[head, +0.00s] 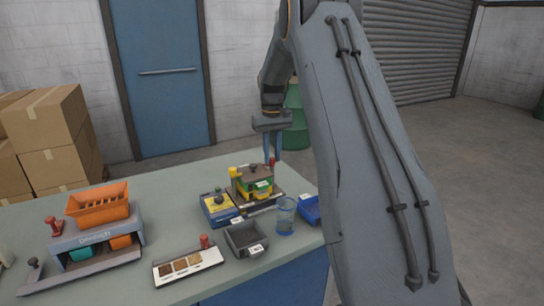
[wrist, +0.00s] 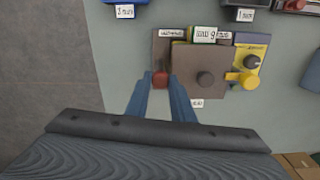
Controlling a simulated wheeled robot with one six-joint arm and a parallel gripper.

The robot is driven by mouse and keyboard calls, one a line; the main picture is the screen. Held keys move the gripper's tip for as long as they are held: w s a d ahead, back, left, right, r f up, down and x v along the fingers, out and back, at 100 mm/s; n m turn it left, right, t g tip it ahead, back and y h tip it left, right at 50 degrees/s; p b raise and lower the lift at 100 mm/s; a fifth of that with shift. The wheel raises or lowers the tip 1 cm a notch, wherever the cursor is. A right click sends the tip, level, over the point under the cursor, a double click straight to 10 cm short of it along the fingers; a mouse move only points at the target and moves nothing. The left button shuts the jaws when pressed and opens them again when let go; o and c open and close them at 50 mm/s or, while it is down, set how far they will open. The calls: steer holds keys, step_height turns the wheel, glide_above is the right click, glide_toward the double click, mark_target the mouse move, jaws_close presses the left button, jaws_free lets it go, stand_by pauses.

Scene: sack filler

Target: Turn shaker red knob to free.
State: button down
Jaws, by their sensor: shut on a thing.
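The shaker (head: 262,200) stands near the far right of the bench, a dark base bearing a stack of yellow and green frames under a brown lid (wrist: 200,83) with a round grip. Its red knob (head: 272,161) is at the far side of the stack. In the wrist view the red knob (wrist: 160,79) lies beside the lid's left edge. My gripper (head: 272,157) points down from above, its blue fingers (wrist: 160,82) shut on the red knob. A label above the knob is too small to read, so its setting is unclear.
A blue and yellow device with a dark knob (head: 217,207) stands left of the shaker. An orange bin (head: 98,201) is at left.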

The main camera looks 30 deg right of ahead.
mark_target(272, 158)
steer(key=m, duration=0.3)
steer(key=shift+m, duration=0.3)
steer(key=shift+r+m+b, duration=0.1)
steer(key=shift+m+b, duration=0.35)
steer(key=shift+m, duration=1.35)
steer(key=c, duration=1.5)
jaws_free()
steer(key=shift+c, duration=0.2)
step_height(272, 158, up, 8)
steer(key=shift+f+b, duration=0.1)
steer(key=shift+b, duration=1.05)
